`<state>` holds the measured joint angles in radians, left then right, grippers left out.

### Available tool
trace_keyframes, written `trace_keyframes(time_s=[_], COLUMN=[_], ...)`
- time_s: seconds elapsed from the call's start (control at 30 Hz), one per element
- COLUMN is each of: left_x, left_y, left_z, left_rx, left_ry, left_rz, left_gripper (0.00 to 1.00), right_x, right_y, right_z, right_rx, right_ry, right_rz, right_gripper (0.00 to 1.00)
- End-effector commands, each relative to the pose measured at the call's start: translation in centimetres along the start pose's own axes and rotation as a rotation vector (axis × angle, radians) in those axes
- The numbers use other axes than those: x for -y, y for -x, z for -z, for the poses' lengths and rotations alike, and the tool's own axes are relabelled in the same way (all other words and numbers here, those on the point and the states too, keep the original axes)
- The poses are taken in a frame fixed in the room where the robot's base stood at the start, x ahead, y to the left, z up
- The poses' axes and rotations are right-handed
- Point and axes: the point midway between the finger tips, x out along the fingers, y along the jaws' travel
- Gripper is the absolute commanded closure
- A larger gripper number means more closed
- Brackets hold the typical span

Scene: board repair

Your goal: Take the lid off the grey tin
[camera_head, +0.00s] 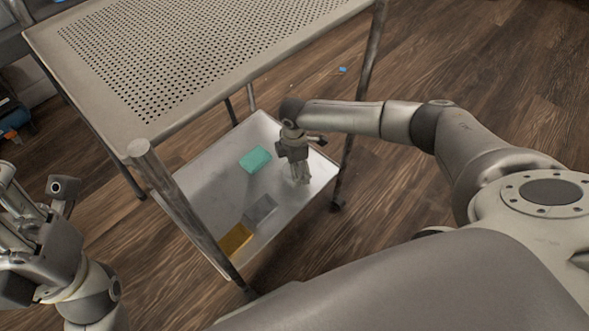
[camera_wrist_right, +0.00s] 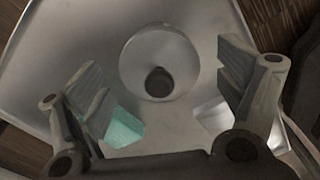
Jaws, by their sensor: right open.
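The lid appears to be on; the tin's sides are hidden. My right gripper (camera_wrist_right: 163,95) is open, its fingers apart on either side of the knob, holding nothing. In the head view my right gripper (camera_head: 300,178) points down over the right part of the lower shelf, and I cannot make out the tin there. My left gripper (camera_head: 12,190) is at the far left, away from the shelf; its finger opening is unclear.
The cart's lower shelf (camera_head: 205,185) also bears a teal block (camera_head: 255,160), a grey block (camera_head: 260,209) and a yellow block (camera_head: 236,241). The perforated top shelf (camera_head: 185,60) is empty where visible. Metal posts (camera_head: 180,205) stand at the corners.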

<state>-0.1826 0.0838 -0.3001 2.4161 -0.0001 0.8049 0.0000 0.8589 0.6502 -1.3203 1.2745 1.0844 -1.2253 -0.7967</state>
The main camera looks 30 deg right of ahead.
Motion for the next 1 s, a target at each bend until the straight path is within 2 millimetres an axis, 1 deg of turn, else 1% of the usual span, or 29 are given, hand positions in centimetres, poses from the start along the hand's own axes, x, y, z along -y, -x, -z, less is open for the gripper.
trace_keyframes(time_s=[0.03,0.3,0.37,0.6,0.73,0.77,0.87,1.0], left_x=[0.0,0.0,0.0,0.0,0.0,0.0,0.1,0.1], left_y=[0.0,0.0,0.0,0.0,-0.5,-0.6,0.3,0.8], left_z=[0.0,0.0,0.0,0.0,0.1,0.2,0.1,0.4], left_rx=[0.0,-0.001,-0.001,-0.001,-0.004,-0.005,0.043,0.081], left_ry=[0.0,0.0,0.0,0.001,0.001,0.001,0.004,0.01], left_rz=[0.0,0.0,0.0,0.0,0.001,0.001,0.014,0.03], left_gripper=[0.6,0.6,0.6,0.6,0.6,0.6,0.6,0.6], right_x=[0.0,0.0,0.0,0.0,0.0,0.0,-0.1,0.0], right_y=[0.0,0.0,0.0,0.0,0.7,1.0,2.5,4.9], right_z=[0.0,0.0,0.0,0.0,0.0,0.0,-0.1,0.0], right_rx=[0.0,0.0,0.0,0.0,0.0,0.0,0.0,0.0], right_ry=[0.0,0.0,0.0,0.0,0.0,0.0,-0.001,0.0], right_rz=[0.0,0.0,0.0,0.0,0.0,0.0,-0.002,-0.002], right_gripper=[0.12,0.47,0.53,0.53,0.53,0.53,0.53,0.53])
